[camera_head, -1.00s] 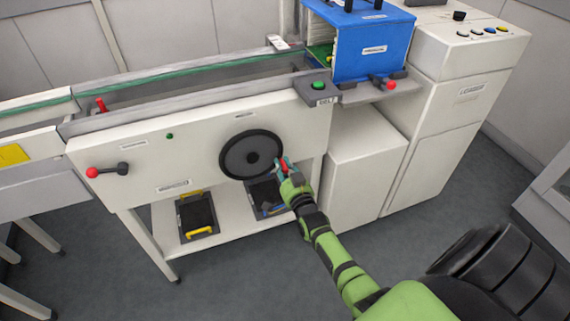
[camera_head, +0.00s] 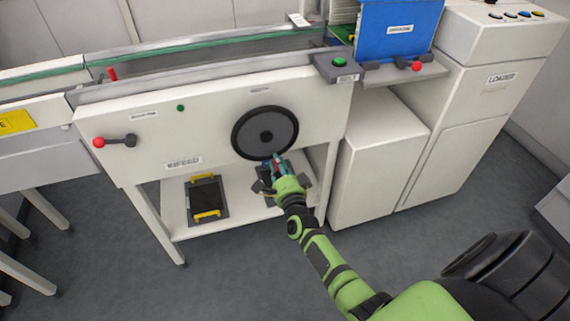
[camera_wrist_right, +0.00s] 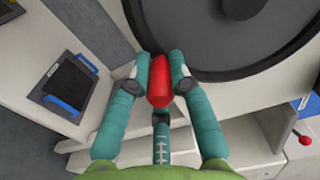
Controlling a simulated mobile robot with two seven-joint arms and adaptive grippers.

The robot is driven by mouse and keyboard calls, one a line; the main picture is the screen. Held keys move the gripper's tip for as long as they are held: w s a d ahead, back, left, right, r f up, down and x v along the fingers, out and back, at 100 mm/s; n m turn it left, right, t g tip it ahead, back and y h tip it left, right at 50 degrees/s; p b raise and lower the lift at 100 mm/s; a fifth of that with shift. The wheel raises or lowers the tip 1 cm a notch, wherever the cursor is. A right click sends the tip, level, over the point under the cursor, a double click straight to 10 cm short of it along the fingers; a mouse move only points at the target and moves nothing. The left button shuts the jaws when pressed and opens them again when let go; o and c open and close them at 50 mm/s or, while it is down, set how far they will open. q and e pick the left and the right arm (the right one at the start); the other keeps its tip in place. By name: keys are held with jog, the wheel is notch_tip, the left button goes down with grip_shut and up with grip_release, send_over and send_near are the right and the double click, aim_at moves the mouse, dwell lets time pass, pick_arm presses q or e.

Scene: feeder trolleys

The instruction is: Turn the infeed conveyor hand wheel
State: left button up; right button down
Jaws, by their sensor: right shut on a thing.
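The hand wheel (camera_head: 252,133) is a dark grey disc with a black rim on the white front panel of the conveyor. Its red handle (camera_wrist_right: 158,82) stands out near the wheel's bottom edge, slightly right of centre in the head view. My right gripper (camera_head: 277,161) is shut on this handle. In the wrist view the teal fingers of my right gripper (camera_wrist_right: 159,78) lie on both sides of the red handle, with the wheel's face (camera_wrist_right: 205,35) just beyond. My left gripper is not in view.
Below the wheel, a shelf (camera_head: 180,226) holds a dark tray with yellow handles (camera_head: 206,197) and another with blue handles (camera_wrist_right: 62,88). A red-knobbed lever (camera_head: 117,141) is at the panel's left. A green button (camera_head: 340,62) and white cabinet (camera_head: 375,175) stand right.

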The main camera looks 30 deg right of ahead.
jog(key=shift+w+a+f+m+b, duration=0.15)
jog(key=shift+a+m+b, duration=0.1)
jog(key=shift+a+m, duration=0.4)
jog(key=shift+w+a+f+m+b, duration=0.1)
jog(key=shift+a+m+b, duration=0.15)
jog(key=shift+a+m, duration=0.35)
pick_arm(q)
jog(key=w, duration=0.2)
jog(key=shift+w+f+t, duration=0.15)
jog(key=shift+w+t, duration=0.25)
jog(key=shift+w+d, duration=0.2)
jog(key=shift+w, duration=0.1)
pick_arm(e)
jog(key=shift+m, duration=0.25)
jog(key=c, duration=1.1)
grip_release()
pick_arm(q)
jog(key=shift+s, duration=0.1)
pick_arm(e)
jog(key=shift+r, duration=0.1)
